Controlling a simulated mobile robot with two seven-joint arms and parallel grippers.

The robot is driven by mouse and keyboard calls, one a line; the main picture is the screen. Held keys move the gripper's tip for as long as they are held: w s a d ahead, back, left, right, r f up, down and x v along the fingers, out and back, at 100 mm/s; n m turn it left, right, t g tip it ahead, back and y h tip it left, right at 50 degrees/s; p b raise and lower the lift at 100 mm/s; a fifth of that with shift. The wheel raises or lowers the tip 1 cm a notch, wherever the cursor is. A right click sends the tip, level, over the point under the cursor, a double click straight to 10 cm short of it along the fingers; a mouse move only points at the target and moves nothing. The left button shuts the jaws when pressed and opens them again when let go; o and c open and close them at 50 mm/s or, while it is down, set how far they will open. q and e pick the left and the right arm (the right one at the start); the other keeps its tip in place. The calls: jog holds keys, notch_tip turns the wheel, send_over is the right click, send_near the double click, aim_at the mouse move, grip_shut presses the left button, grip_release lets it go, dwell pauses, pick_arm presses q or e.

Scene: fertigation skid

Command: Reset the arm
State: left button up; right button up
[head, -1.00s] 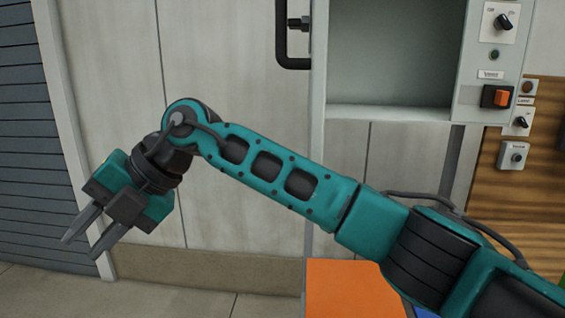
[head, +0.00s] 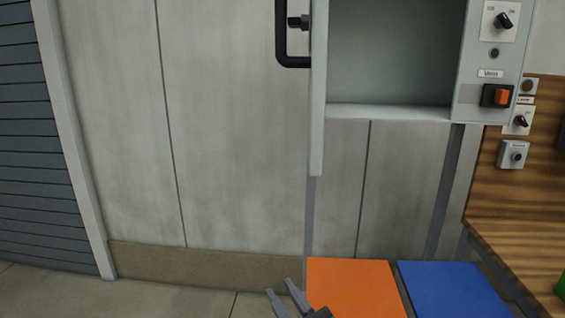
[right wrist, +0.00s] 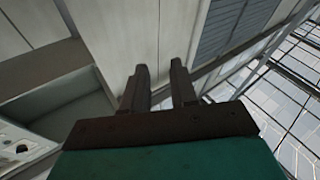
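My right gripper (head: 280,288) shows at the bottom edge of the head view, just left of an orange surface. Only its two grey fingers and a bit of dark body show there; the rest of the arm is out of the picture. In the right wrist view the gripper (right wrist: 160,68) has its two dark fingers apart, with nothing between them. My left gripper is in neither view.
An open grey cabinet (head: 388,112) with a black door handle (head: 282,40) hangs at the upper middle. An orange panel (head: 352,288) and a blue panel (head: 455,290) lie below. A wooden bench (head: 510,245) stands right. The space before the pale wall (head: 225,150) is clear.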

jog(key=s+d+f+m+g+h, duration=0.6)
jog(key=s+d+f, duration=1.1)
jog(key=f, duration=0.4)
jog(key=shift+s+d+f+g+h, duration=0.2)
jog(key=shift+s+g+h, duration=0.4)
jog(key=shift+h, duration=0.6)
